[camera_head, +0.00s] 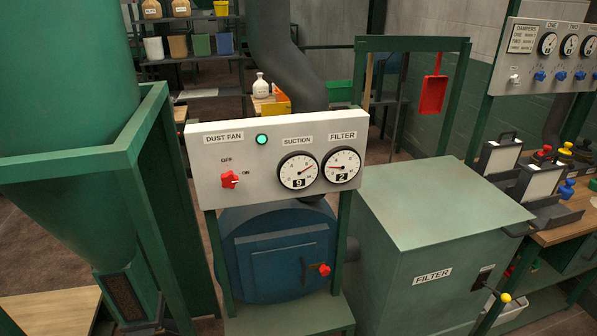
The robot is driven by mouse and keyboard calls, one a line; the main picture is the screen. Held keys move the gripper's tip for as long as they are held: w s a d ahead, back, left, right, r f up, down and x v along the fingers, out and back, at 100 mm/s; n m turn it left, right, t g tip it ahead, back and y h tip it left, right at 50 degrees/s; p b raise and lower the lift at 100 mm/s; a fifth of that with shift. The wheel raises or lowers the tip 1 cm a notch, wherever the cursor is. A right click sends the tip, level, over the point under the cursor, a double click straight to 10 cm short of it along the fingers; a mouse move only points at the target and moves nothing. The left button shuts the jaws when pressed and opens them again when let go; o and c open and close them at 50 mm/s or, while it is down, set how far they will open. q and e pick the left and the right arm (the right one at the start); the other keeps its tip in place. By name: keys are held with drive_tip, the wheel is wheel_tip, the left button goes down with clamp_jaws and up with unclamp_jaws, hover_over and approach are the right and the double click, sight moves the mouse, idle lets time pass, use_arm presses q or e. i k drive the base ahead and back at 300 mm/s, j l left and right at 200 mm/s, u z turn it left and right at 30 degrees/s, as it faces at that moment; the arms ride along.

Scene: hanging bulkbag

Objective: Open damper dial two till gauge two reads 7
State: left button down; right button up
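The damper panel (553,58) is a pale board in a green frame at the upper right, cut off by the picture edge. Gauge two (569,45) is a round dial under the label TWO, between gauge one (547,43) and a third gauge (588,46). Its needle and number are too small to read. Below is a row of blue damper dials; the second blue dial from the left (561,76) sits below and slightly left of gauge two. Dial labels are not legible. Neither of my grippers is in view.
A dust fan panel (230,150) stands in the middle; its red switch (230,180) points toward ON and its lamp is green. A large green filter box (440,210) stands before the damper panel. A workbench (560,232) with trays and coloured knobs lies below that panel.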

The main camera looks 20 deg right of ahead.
sight(561, 76)
drive_tip(key=z, duration=1.85)
